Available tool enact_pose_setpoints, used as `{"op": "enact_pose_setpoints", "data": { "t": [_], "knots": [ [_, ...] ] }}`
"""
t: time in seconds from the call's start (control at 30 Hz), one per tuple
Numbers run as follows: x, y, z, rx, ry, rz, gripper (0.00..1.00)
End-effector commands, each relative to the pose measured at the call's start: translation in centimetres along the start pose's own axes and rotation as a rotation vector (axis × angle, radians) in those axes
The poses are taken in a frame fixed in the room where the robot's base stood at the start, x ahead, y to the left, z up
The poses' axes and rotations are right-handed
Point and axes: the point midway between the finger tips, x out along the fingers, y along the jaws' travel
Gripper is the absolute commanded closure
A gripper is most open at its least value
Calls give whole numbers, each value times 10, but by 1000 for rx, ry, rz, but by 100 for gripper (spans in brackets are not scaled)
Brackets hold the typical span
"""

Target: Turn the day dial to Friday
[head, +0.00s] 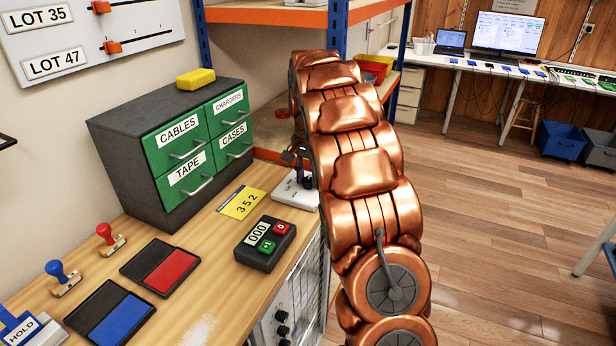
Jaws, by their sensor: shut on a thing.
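A white base (290,192) sits on the bench by its back right edge. A dark upright piece rises from it, and my copper arm covers its right side. I cannot make out day names, so I cannot confirm that this is the day dial. My gripper (301,170) shows only as small dark parts beside my arm, just above the white base. It is shut on the dark piece there. The fingertips are mostly hidden, and the dial's setting cannot be read.
A counter (265,243) with green and red buttons and a yellow 352 card (242,202) lie near the base. A green drawer cabinet (178,140) stands behind. Red (172,272) and blue (122,318) ink pads lie left. Open floor (500,230) is at right.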

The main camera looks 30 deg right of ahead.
Motion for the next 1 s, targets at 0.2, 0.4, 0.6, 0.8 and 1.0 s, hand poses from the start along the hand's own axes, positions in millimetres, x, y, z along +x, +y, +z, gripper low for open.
{"op": "enact_pose_setpoints", "data": {
  "t": [0.2,0.4,0.6,0.8,1.0],
  "knots": [
    [1,0,0,-1,-2,0,100],
    [0,0,0,-1,-1,0,46],
    [0,0,0,-1,0,0,40],
    [-2,0,0,-1,0,0,40],
    [-21,-1,-2,-2,6,-4,40]
  ]
}}
